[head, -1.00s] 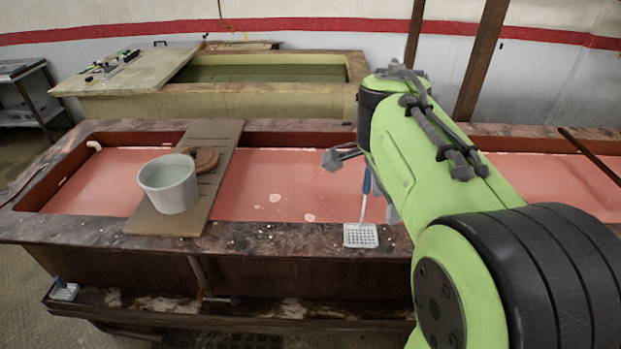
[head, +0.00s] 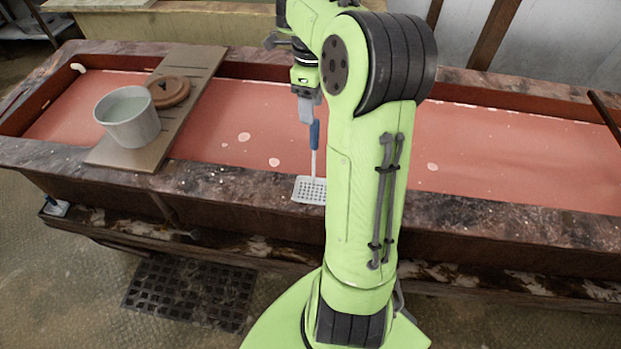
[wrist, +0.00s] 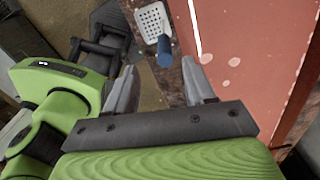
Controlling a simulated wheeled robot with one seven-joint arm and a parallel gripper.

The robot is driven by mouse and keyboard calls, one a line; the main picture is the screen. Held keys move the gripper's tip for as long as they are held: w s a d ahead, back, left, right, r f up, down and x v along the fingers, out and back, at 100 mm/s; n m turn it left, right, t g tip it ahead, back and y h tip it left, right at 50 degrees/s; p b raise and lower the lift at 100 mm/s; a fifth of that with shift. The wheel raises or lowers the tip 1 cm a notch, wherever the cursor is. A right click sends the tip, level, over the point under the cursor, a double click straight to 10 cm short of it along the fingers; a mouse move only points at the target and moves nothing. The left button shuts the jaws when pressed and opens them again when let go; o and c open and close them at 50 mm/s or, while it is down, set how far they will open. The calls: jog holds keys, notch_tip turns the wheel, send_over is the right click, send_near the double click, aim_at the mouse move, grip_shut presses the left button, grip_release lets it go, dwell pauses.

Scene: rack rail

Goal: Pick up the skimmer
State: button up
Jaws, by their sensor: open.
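The skimmer has a flat white perforated head (head: 309,190) on the near rim of the vat and a blue-gripped handle (head: 314,135) rising from it. In the wrist view the blue handle end (wrist: 164,54) points towards me, with the white head (wrist: 153,20) beyond it. My gripper (head: 308,112) is above the handle, fingers pointing down. In the wrist view its two fingers (wrist: 158,70) are apart, and the handle end shows in line with the gap, just beyond the tips. I cannot tell whether they touch.
The vat (head: 225,187) holds reddish liquid. A board (head: 187,75) across it carries a white bucket (head: 130,125) and a round brown lid (head: 170,91). A small blue-and-white item (head: 57,207) lies on the low ledge at left. A dark grate (head: 190,290) lies on the floor.

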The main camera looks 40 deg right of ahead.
aim_at(315, 132)
jog(key=f, duration=0.8)
jog(key=shift+s+d+f, duration=0.15)
jog(key=shift+d+f, duration=0.15)
jog(key=shift+d, duration=0.1)
jog(key=shift+d+f, duration=0.15)
jog(key=shift+f, duration=0.05)
jog(key=shift+c, duration=1.2)
grip_shut()
